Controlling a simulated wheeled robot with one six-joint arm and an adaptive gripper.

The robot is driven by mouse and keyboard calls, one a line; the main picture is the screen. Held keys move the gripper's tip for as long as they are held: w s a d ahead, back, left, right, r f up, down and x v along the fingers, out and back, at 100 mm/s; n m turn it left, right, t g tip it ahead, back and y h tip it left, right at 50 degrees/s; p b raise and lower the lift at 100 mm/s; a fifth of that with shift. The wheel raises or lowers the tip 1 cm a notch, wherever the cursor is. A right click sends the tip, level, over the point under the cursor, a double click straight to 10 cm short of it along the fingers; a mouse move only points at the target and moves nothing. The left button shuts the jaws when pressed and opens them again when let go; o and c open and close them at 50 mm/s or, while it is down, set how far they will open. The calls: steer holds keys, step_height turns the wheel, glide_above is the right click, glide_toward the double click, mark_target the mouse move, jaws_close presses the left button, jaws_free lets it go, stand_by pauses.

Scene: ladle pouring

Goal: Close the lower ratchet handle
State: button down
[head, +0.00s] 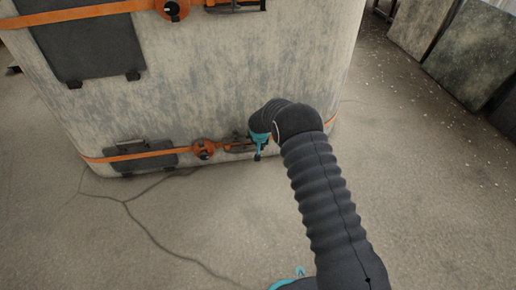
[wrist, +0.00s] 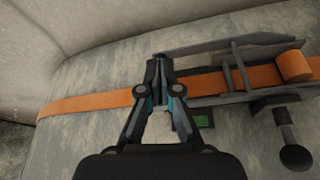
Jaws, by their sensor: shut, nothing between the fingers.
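The lower ratchet sits on the lower orange strap (head: 95,159), low on the big grey ladle (head: 200,90). In the wrist view its dark metal handle and frame (wrist: 235,50) lie across the orange strap (wrist: 90,106), with a black knob (wrist: 297,157) at the lower right. My gripper (wrist: 162,68) is shut and empty, its fingertips over the strap at the left end of the ratchet. I cannot tell whether they touch it. In the head view my wrist and arm partly hide the ratchet, and the gripper (head: 259,143) shows only in part.
An upper orange strap (head: 95,12) with its own ratchet (head: 235,4) crosses the ladle higher up. An orange round fitting (head: 203,149) and a dark plate (head: 140,157) sit left of the lower ratchet. Grey panels (head: 470,55) stand at the right. The floor in front is clear.

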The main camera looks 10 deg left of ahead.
steer(key=s+d+r, duration=0.1)
steer(key=s+r, duration=0.6)
steer(key=r, duration=0.2)
steer(key=shift+s+d+r+p, duration=0.15)
steer(key=shift+s+d+p, duration=0.05)
steer(key=shift+d+p, duration=0.2)
